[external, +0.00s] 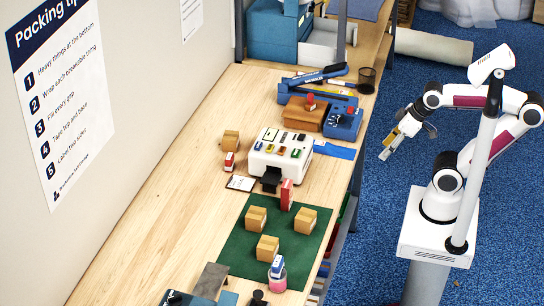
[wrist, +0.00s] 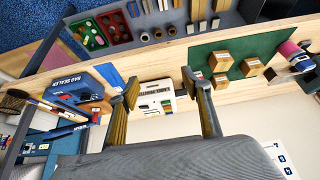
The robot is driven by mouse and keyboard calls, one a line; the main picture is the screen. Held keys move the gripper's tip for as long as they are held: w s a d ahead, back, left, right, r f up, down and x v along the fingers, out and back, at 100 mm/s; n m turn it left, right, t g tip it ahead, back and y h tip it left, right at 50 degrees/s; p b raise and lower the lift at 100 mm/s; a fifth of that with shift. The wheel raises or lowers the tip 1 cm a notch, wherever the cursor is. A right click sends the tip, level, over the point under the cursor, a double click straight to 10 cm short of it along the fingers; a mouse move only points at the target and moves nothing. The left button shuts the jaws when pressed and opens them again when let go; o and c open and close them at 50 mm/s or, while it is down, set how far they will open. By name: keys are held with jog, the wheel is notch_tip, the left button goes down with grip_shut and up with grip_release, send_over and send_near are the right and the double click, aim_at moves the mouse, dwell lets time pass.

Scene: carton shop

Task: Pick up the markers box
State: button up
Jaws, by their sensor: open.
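Three small tan boxes stand apart on the green mat (external: 235,248): one at the back left (external: 256,219), one at the right (external: 305,221) and one nearer the front (external: 267,248). Another tan box (external: 231,141) stands left of the white label printer (external: 281,152). I cannot read a label that tells which is the markers box. In the wrist view the mat's boxes show right of my fingers, one of them nearest (wrist: 220,61). My gripper (external: 388,149) is open and empty, off the table's right side above the blue floor; its fingers show in the wrist view (wrist: 160,85).
A blue bag sealer (external: 343,121), a brown box (external: 304,115) and a dark cup (external: 366,80) crowd the back right. The table's left side is clear.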

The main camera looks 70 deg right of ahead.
jog(key=w+a+r+m+t, duration=0.2)
jog(key=w+a+r+t, duration=0.3)
jog(key=w, duration=0.8)
jog(key=w+a+r+m+t, duration=0.1)
jog(key=w+a+r+t, duration=0.1)
jog(key=w+a+r, duration=0.85)
jog(key=w+a+r+m+t, duration=0.2)
jog(key=w+r+t, duration=0.15)
jog(key=w, duration=1.25)
notch_tip(320, 180, down, 11)
jog(key=w+a+m+g+h, duration=0.1)
jog(key=w+m+g+h, duration=0.15)
jog(key=m+h, duration=0.5)
jog(key=s+a+f+g+h, duration=0.4)
jog(key=s+f+g+h, duration=0.3)
jog(key=s+f, duration=0.7)
jog(key=shift+s+m+g+h, duration=0.25)
jog(key=shift+m+g+h, duration=0.1)
jog(key=shift+m+g, duration=0.1)
jog(key=shift+a+f, duration=0.1)
